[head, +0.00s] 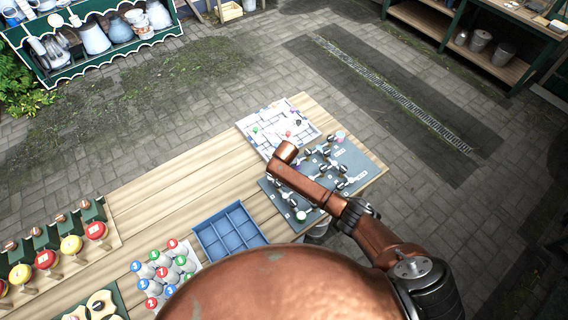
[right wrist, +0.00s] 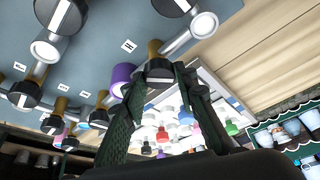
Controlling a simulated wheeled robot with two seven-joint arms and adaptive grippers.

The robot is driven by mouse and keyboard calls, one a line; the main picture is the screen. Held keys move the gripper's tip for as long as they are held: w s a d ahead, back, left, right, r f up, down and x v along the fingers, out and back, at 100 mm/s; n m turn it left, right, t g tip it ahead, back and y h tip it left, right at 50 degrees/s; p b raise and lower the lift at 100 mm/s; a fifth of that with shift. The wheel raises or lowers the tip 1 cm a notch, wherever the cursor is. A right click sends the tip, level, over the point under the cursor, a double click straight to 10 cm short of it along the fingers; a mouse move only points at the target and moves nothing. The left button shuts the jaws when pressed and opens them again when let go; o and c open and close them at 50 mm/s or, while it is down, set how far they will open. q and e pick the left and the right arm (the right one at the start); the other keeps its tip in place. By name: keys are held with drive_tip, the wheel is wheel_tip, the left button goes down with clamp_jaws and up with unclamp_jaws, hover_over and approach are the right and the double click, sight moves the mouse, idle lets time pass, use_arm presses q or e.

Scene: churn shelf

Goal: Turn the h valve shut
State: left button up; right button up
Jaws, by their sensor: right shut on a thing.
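In the head view the grey valve board (head: 357,163) lies on the right end of the wooden table, partly covered by my right arm. In the right wrist view several valves with black handles and brass stems stand on this board (right wrist: 95,40). My right gripper (right wrist: 163,82) is shut on the black handle of one valve (right wrist: 160,67), with a finger on each side. Its brass stem meets a silver pipe. A white label (right wrist: 128,46), which seems to read H, is beside it. My right gripper's fingers are hidden in the head view. My left gripper is not visible.
A white tray (head: 243,125) of small coloured pieces lies behind the board. A blue divided tray (head: 229,234) and numbered coloured-top pieces (head: 163,270) are to the left. A purple piece (right wrist: 122,80) is close to the gripper. The table's middle (head: 180,190) is bare.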

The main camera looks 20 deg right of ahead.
drive_tip(key=shift+s+a+f+m+h, duration=0.1)
drive_tip(key=shift+a+m+h, duration=0.05)
drive_tip(key=shift+m, duration=0.35)
drive_tip(key=shift+a+f+m+h, duration=0.1)
drive_tip(key=shift+m+h, duration=0.05)
drive_tip(key=shift+m, duration=0.35)
drive_tip(key=shift+m+g+h, duration=0.3)
drive_tip(key=shift+m+g, duration=0.1)
drive_tip(key=shift+m, duration=0.5)
drive_tip(key=shift+m+g+h+b, duration=0.5)
drive_tip(key=shift+m+b, duration=0.4)
drive_tip(key=shift+m, duration=0.9)
drive_tip(key=shift+r, duration=0.1)
drive_tip(key=o, duration=1.1)
drive_tip(key=shift+w, duration=0.2)
drive_tip(key=shift+o, duration=0.2)
drive_tip(key=shift+r, duration=0.1)
drive_tip(key=v, duration=1.2)
drive_tip(key=shift+a, duration=0.15)
